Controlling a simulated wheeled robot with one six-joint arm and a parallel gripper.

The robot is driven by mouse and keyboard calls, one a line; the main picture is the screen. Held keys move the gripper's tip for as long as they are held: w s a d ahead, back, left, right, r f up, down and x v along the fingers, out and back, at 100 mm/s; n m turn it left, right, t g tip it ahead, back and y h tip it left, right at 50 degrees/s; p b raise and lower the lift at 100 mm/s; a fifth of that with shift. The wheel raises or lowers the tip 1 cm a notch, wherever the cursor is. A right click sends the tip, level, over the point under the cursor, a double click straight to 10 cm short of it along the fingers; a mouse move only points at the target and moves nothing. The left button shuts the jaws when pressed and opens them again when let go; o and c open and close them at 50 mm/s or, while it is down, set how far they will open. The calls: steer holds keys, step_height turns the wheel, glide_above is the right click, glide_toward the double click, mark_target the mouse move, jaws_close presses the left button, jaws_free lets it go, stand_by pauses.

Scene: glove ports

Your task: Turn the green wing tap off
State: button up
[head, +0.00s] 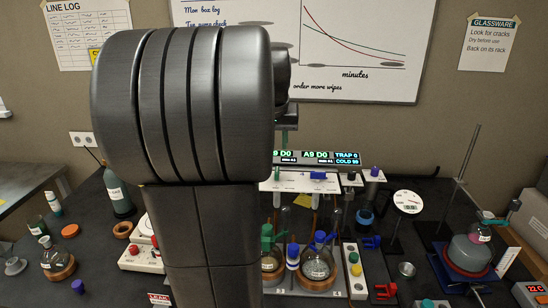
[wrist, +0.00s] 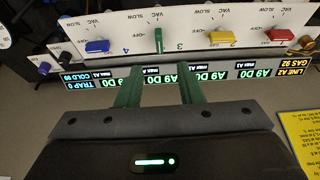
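In the wrist view, the green wing tap (wrist: 158,40) is on a white panel (wrist: 110,28), between a blue tap and a yellow tap. Its wing stands upright in the picture, in line with a VAC mark, while the other coloured wings lie sideways. My gripper (wrist: 159,78) has two green fingers, spread apart with nothing between them. The fingertips are just below the tap in the picture, one to each side of it; I see no contact.
A blue tap (wrist: 97,46), a yellow tap (wrist: 221,39) and a red tap (wrist: 281,36) share the panel. A lit display strip (wrist: 245,73) runs along its edge. In the head view, flasks (head: 317,264) and a round dial (head: 407,201) stand on the dark bench.

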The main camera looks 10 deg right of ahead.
mark_target(277, 170)
steer(key=x, duration=0.4)
steer(key=p+x, duration=0.1)
steer(key=x, duration=0.4)
steer(key=w+p+x, duration=0.1)
steer(key=x, duration=0.3)
steer(key=shift+d, duration=0.3)
steer(key=shift+r, duration=0.1)
jaws_close()
